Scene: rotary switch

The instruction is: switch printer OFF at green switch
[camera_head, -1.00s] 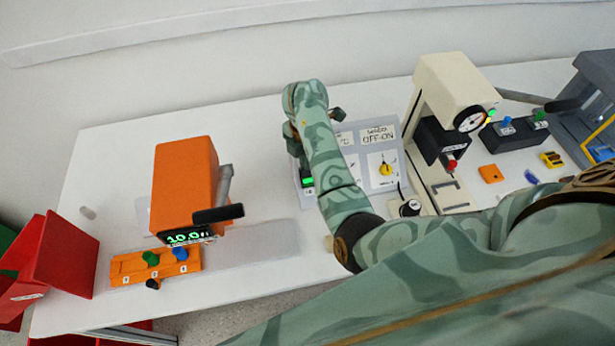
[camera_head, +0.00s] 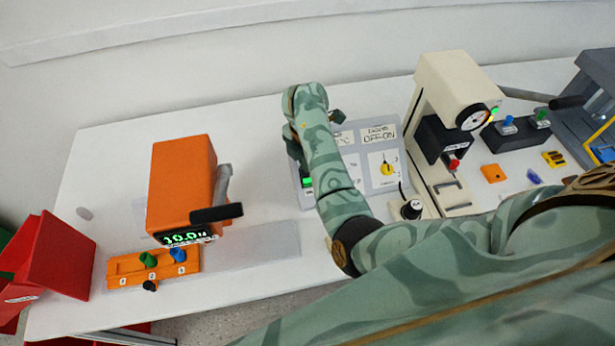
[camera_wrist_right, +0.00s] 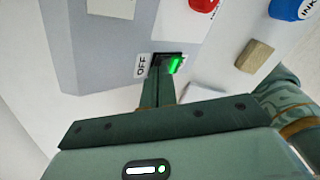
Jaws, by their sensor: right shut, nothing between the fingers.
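The green switch (camera_head: 307,182) is on the grey control panel (camera_head: 376,185), at its lower left in the head view, and shows bright green. In the right wrist view the green switch (camera_wrist_right: 175,64) sits in a black frame beside an "OFF" label (camera_wrist_right: 142,66). My right gripper (camera_wrist_right: 164,82) is shut and empty, its fingertips right at the switch's black frame. I cannot tell whether they touch it. In the head view my right forearm covers most of the gripper and the middle of the panel. My left gripper is not in view.
An orange machine (camera_head: 181,183) with a lever and green display stands left of the panel. A cream press (camera_head: 450,90) with a gauge stands close on the right. Red bins (camera_head: 62,255) are at far left. White table is clear behind the orange machine.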

